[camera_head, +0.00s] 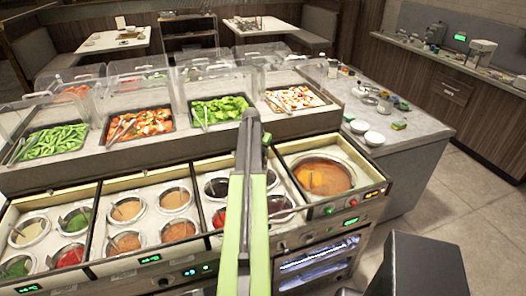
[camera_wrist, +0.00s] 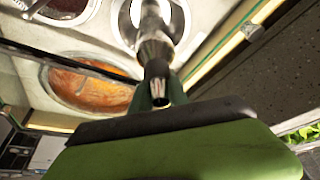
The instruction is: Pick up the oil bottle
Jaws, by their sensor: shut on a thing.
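My gripper (camera_head: 251,125) is above the back edge of the sauce counter, left of the large orange soup well (camera_head: 325,178). In the wrist view its green finger with a dark pad (camera_wrist: 165,125) fills the bottom. The jaws are shut on what looks like the oil bottle (camera_wrist: 143,99): dark green glass shows just past the pad, with a dark and shiny metal neck or spout above it. Most of the bottle is hidden by the finger. In the head view my arm covers nearly all of it, so I cannot tell its tilt.
Several sauce wells (camera_head: 128,210) with ladles line the front counter. Food trays (camera_head: 140,124) under clear guards stand behind. A side counter (camera_head: 405,132) at the right holds white bowls (camera_head: 374,139) and small items. Floor (camera_head: 480,215) is open at the right.

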